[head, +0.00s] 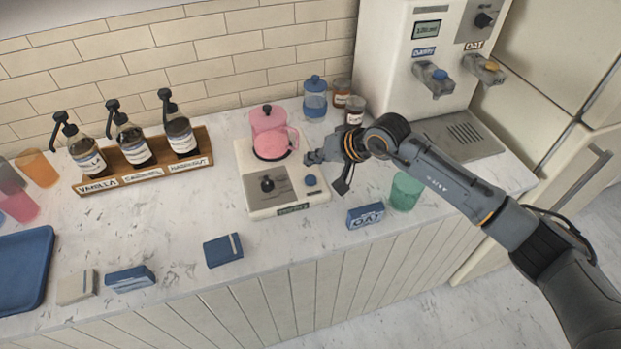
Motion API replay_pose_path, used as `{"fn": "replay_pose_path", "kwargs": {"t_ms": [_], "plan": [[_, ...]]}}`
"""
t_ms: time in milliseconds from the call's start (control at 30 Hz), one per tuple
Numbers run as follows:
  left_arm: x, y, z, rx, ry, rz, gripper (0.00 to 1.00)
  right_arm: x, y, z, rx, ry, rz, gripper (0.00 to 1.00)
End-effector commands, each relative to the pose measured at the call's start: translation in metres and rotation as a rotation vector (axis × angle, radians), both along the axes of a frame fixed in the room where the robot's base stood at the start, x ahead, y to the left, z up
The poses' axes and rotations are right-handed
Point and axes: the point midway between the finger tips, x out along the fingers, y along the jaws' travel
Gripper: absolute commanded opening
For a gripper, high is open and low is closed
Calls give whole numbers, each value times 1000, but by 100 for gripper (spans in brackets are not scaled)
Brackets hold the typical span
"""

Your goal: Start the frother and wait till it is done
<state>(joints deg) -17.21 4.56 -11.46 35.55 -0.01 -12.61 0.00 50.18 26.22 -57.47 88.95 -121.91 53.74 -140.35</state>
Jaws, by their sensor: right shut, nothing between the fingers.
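My right gripper (310,158) is shut and empty, just right of the jug and behind the blue button. It looks close to the jug's handle side; I cannot tell whether it touches. My left gripper is not in view.
A green cup (405,191) and a blue OAT box (365,215) stand right of the frother, near my right arm. A blue jar (315,97) and small jars (342,92) are behind. Syrup bottles (133,143) stand at left. A milk dispenser (400,60) is at right.

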Motion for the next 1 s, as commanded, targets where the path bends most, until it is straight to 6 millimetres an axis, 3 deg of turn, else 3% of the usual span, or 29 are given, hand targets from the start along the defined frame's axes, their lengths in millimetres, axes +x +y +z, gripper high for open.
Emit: {"fn": "replay_pose_path", "kwargs": {"t_ms": [67,100,267,1000], "plan": [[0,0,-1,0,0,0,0,-1,0,-15,-1,4,0,0],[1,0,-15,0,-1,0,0,0,0,-25,-1,-1,0,0],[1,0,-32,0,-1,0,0,0,0,-37,-1,-1,0,0],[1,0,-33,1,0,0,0,0,0,-38,-1,-1,-1,0]]}}
